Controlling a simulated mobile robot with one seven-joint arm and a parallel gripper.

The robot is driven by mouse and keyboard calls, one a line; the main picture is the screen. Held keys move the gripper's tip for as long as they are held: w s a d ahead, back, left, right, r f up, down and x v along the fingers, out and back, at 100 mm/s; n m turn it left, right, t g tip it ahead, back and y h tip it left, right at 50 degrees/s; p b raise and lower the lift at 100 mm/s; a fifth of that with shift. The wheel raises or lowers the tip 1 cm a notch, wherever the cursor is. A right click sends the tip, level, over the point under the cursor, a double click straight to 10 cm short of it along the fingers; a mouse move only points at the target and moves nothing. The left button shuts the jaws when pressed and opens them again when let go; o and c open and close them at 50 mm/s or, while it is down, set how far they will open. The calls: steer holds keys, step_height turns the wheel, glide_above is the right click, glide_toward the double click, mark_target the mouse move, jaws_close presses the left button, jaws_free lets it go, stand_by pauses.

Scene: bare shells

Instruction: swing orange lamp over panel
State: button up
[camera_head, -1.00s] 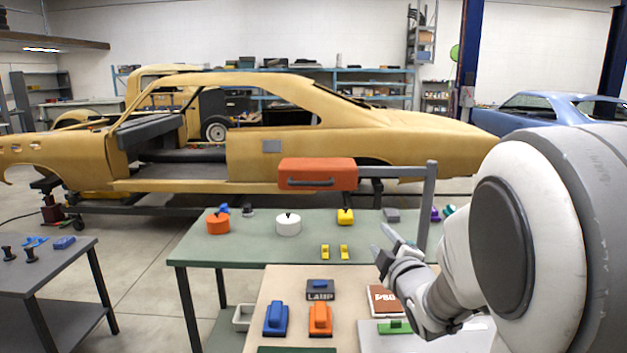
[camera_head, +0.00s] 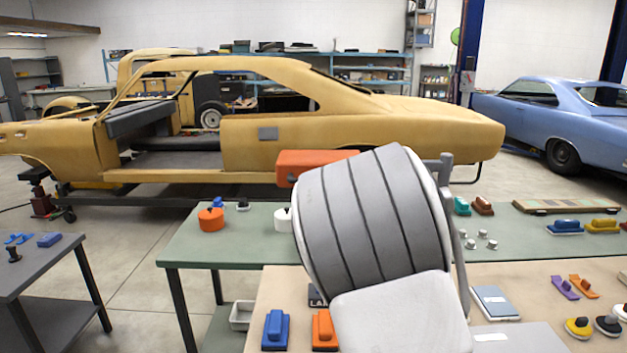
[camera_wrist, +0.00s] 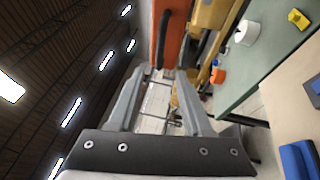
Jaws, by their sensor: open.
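The orange lamp (camera_head: 300,163) is a box-shaped head on a grey post (camera_head: 447,175) above the green table. My arm covers its right part and its handle in the head view. In the wrist view the lamp (camera_wrist: 175,45) is just beyond my gripper (camera_wrist: 163,74), with its dark handle (camera_wrist: 163,40) running lengthwise. My gripper is open; the handle's near end lies roughly in line with the gap between the fingertips. I cannot tell whether they touch. The gripper is hidden in the head view.
The green table (camera_head: 185,247) carries an orange pot-like piece (camera_head: 211,220) and a white one (camera_head: 283,219). The nearer beige table (camera_head: 263,300) holds blue (camera_head: 276,328) and orange (camera_head: 324,330) blocks. A dark side table (camera_head: 30,270) stands left, with open floor between.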

steer(key=p+x, duration=0.2)
steer(key=x, duration=1.2)
steer(key=shift+w, duration=0.25)
steer(key=shift+a, duration=0.1)
jaws_close()
stand_by(0.8)
